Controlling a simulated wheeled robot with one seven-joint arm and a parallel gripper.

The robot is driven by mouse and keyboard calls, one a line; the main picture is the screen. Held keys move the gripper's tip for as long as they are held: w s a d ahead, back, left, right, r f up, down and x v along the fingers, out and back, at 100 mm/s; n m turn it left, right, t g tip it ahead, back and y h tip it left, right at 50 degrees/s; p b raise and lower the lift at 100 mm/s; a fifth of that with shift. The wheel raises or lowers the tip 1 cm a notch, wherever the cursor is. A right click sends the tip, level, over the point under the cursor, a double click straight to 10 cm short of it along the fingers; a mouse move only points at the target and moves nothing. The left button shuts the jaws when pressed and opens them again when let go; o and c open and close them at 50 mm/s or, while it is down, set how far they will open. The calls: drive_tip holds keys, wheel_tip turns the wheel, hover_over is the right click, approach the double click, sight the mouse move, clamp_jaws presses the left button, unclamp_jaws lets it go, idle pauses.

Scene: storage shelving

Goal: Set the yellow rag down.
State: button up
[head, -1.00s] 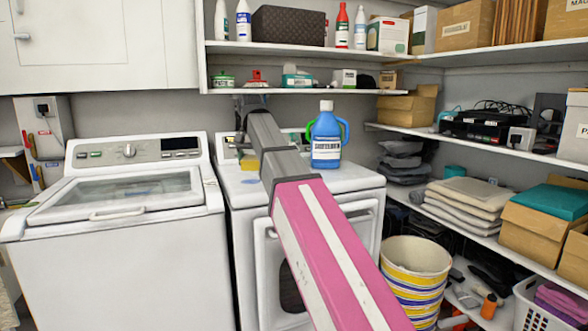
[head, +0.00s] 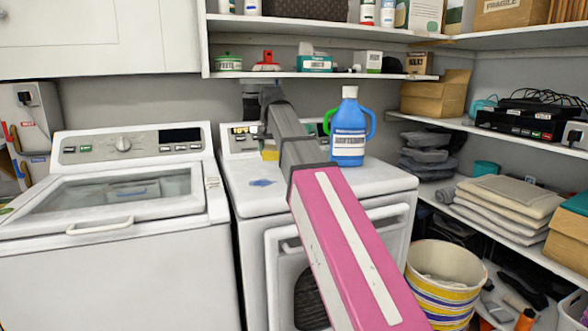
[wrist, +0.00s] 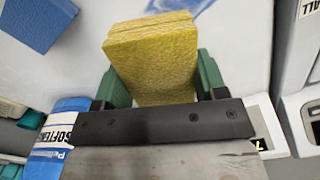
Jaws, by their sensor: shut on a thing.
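The yellow rag (wrist: 152,60) is a thick, folded block in the wrist view, held between the green fingers of my gripper (wrist: 155,85). My gripper is shut on it. In the head view a small part of the yellow rag (head: 270,154) shows beside my arm, over the back of the right-hand machine's white top (head: 235,190). My arm hides most of the gripper there. I cannot tell whether the rag touches the top.
A blue softener jug (head: 348,130) stands on the machine top right of my arm. A flat blue patch (head: 262,182) lies on the top. A shelf (head: 310,75) with boxes and bottles hangs above. A white washer (head: 120,200) stands left; a striped bucket (head: 443,280) stands at right.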

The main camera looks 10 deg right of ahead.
drive_tip(key=w+d+f, duration=0.1)
drive_tip(key=d, duration=0.1)
drive_tip(key=w+d+f, duration=0.1)
drive_tip(key=d, duration=0.1)
drive_tip(key=w+d+f, duration=0.1)
drive_tip(key=d+f, duration=0.1)
drive_tip(key=shift+w+d+f, duration=0.1)
drive_tip(key=shift+w+d, duration=0.05)
drive_tip(key=shift+f, duration=2.05)
drive_tip(key=shift+f, duration=0.15)
drive_tip(key=o, duration=0.9)
drive_tip(key=shift+o, duration=0.2)
